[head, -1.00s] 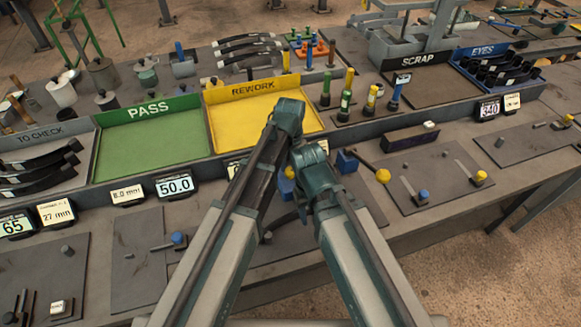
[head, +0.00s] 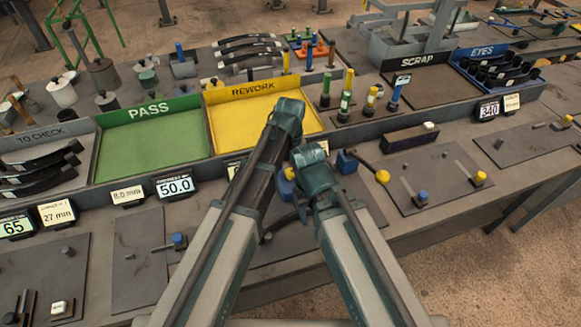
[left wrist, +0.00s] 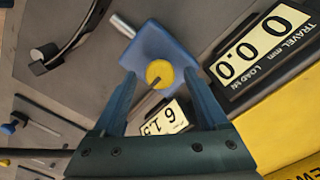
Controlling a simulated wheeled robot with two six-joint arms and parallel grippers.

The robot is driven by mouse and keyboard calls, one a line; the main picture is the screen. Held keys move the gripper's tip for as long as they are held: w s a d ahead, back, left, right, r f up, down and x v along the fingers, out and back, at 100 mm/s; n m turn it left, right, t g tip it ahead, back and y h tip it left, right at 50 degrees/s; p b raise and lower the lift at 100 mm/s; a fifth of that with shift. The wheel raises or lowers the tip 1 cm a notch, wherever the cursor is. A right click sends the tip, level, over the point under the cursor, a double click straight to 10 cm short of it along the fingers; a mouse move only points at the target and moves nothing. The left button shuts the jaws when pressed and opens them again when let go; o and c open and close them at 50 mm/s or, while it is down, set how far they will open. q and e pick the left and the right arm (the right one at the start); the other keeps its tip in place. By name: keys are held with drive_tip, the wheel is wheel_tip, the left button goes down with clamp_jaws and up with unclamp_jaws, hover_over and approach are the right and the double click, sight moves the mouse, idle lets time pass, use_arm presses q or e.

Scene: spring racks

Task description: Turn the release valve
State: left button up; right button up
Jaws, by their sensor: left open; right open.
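In the left wrist view, a blue block (left wrist: 150,48) carries a round yellow knob (left wrist: 159,73) with a dark bar across it; it looks like the release valve. A grey peg sticks out of the block. My left gripper (left wrist: 157,95) is open, its fingers on either side of the knob, with no clear contact. In the head view, the yellow knob (head: 289,173) and part of its blue body show between my arms. The left fingers are hidden there behind my arm links. My right gripper (head: 318,190) is just right of the knob; its fingertips are mostly hidden.
Travel and load displays (left wrist: 265,48) stand close beside the blue block. The yellow REWORK tray (head: 223,132) and green PASS tray (head: 150,146) are behind. A lever with a yellow ball (head: 382,177) lies to the right. Grey plates on the front bench are partly clear.

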sight(290, 172)
use_arm(q)
wheel_tip(290, 172, up, 14)
drive_tip(key=p, duration=1.3)
drive_tip(key=shift+f, duration=0.25)
drive_tip(key=shift+n+y, duration=0.6)
drive_tip(key=shift+n, duration=0.2)
drive_tip(key=s+a+f+b, duration=0.2)
drive_tip(key=s+f+b, duration=0.1)
drive_tip(key=s, duration=0.2)
drive_tip(key=s+a+f+b, duration=0.2)
drive_tip(key=s+f+b, duration=0.2)
drive_tip(key=s, duration=0.2)
drive_tip(key=s+a+f+b, duration=0.2)
drive_tip(key=s+f+b, duration=0.1)
drive_tip(key=s, duration=0.3)
drive_tip(key=shift+a+f+b, duration=0.15)
drive_tip(key=shift+f+b, duration=0.25)
drive_tip(key=shift+r, duration=0.1)
drive_tip(key=shift+w, duration=0.1)
